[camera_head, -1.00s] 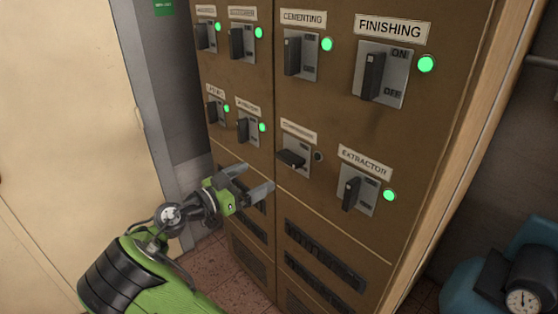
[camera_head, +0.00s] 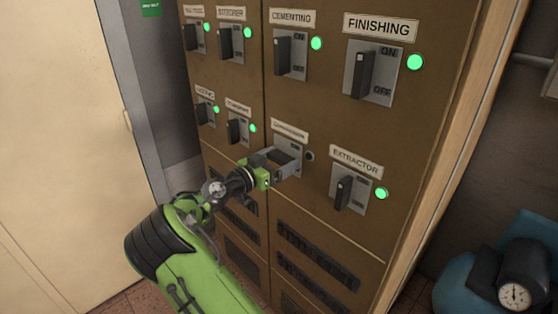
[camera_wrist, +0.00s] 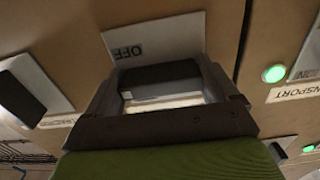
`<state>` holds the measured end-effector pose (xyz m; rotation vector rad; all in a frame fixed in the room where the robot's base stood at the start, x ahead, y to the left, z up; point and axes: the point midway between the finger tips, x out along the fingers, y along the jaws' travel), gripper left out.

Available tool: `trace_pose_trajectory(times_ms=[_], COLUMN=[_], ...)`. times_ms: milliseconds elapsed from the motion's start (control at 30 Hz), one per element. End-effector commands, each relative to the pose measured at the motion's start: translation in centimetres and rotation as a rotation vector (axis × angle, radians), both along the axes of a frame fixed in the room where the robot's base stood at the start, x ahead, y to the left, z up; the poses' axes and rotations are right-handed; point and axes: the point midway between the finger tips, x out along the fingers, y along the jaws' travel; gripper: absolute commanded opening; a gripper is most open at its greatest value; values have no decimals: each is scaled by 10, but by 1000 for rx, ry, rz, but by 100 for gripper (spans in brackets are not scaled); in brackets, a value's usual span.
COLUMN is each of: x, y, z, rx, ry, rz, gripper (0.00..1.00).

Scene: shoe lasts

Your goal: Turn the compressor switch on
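The compressor switch has a grey plate (camera_head: 295,171) in the lower row of the brown cabinet, under a small, hard-to-read label (camera_head: 290,130). The lamp (camera_head: 310,156) beside it is dark. My gripper (camera_head: 279,158) is at this switch with its fingers spread. In the wrist view, the dark switch handle (camera_wrist: 160,75) lies between the two fingers, and the plate shows an upside-down OFF (camera_wrist: 128,51). Narrow gaps seem to remain beside the handle; contact cannot be told. My gripper hides much of the handle in the head view.
The extractor switch (camera_head: 344,190) is close on the right and the transport switch (camera_head: 237,131) on the left, both with green lamps. The finishing switch (camera_head: 366,74) and cementing switch (camera_head: 283,54) are above. A gauge (camera_head: 514,295) stands at lower right.

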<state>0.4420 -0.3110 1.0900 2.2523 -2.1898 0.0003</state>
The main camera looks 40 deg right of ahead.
Motion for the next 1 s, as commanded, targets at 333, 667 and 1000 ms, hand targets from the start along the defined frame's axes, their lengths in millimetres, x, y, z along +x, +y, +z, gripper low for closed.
trace_pose_trajectory(times_ms=[333,667,1000], x=[0,0,0], y=[1,1,1], z=[0,0,2], rx=[0,-3,-13], ry=[10,158,465], rz=[1,1,1], gripper=[57,57,57])
